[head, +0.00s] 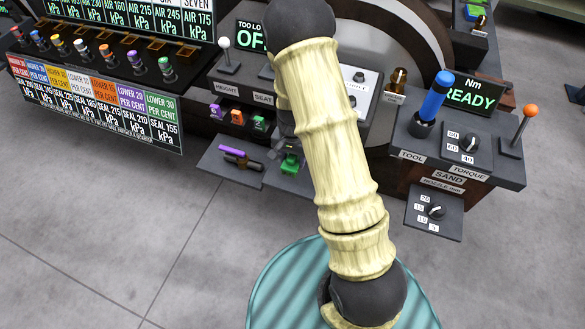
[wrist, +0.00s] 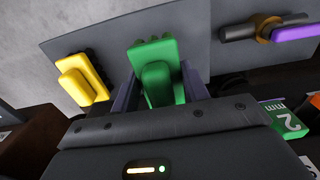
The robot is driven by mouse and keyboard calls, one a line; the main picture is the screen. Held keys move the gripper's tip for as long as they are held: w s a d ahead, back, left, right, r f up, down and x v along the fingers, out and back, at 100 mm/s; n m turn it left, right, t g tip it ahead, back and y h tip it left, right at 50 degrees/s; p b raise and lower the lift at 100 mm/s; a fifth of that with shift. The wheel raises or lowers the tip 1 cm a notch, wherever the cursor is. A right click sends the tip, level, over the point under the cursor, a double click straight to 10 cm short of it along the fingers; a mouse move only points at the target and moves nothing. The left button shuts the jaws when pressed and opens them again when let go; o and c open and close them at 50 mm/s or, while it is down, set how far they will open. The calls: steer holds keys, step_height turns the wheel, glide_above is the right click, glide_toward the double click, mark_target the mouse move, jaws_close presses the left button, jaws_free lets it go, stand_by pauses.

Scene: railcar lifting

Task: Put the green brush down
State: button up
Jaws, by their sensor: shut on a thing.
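The green brush (wrist: 155,60) is between the two fingers of my gripper (wrist: 158,88) in the wrist view, and the jaws are shut on it. Behind it is a dark grey shelf (wrist: 215,60), and I cannot tell whether the brush touches it. In the head view the green brush (head: 289,166) shows beside my arm, over the low shelf below the seat blocks. My gripper is mostly hidden behind my arm there.
A yellow brush (wrist: 82,80) lies left of the green one in the wrist view. A purple-handled tool (head: 240,158) lies on the shelf to the left. Coloured blocks (head: 237,117) stand just above. A blue-handled tool (head: 432,100) stands on the right console.

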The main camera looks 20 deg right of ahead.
mark_target(293, 167)
steer(key=shift+f, duration=0.25)
steer(key=shift+f+b, duration=0.5)
steer(key=shift+f, duration=1.35)
steer(key=shift+f, duration=0.1)
steer(key=o, duration=0.9)
step_height(293, 167, up, 12)
steer(key=p, duration=0.3)
